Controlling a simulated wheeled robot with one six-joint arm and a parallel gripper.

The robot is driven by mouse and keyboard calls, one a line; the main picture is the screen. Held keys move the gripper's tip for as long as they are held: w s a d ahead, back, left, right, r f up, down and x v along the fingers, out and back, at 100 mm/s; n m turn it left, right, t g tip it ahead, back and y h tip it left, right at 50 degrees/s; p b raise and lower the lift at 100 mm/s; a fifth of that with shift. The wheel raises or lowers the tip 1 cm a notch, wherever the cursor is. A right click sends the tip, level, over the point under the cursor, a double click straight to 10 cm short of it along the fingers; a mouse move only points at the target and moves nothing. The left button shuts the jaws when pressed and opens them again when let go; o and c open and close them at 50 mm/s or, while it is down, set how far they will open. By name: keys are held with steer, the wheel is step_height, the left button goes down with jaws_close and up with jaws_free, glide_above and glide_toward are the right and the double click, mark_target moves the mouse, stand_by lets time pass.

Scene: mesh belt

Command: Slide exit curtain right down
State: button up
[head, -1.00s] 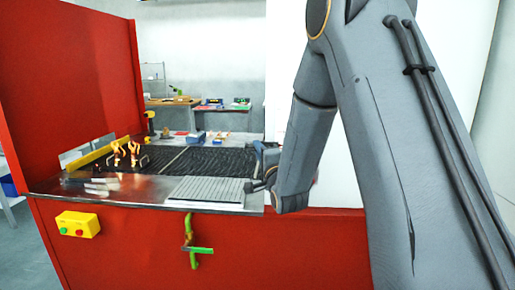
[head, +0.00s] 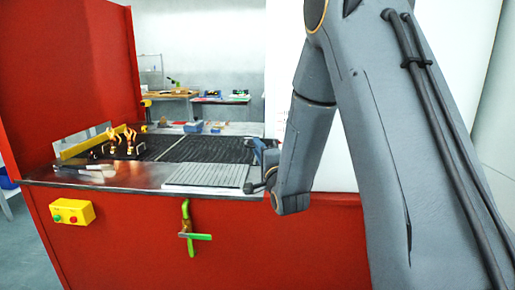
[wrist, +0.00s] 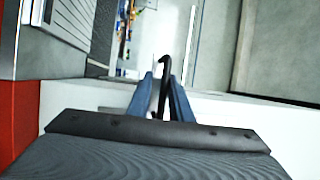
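A tall plain white panel (head: 340,150) stands behind my arm at the right in the head view. I cannot tell whether it is the exit curtain, and no curtain edge or handle shows clearly. My gripper (head: 262,160) is at the panel's left edge, just right of the grey grate on the bench, and is partly hidden by my wrist. In the wrist view, my gripper's two blue fingers (wrist: 160,85) stand a little apart. A dark curved hook (wrist: 166,62) shows between them; I cannot tell whether they touch it.
The red-sided bench has a dark mesh belt (head: 208,149) and a light grey grate (head: 210,174). Orange-and-black items (head: 120,138) stand at its left. A green handle (head: 188,236) and a yellow button box (head: 72,212) stick out from the front.

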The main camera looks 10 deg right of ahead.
stand_by(0.3)
steer(key=s+f+b, duration=0.1)
steer(key=s+b, duration=0.1)
steer(key=s, duration=0.5)
steer(key=shift+s+d, duration=0.3)
steer(key=shift+f, duration=0.15)
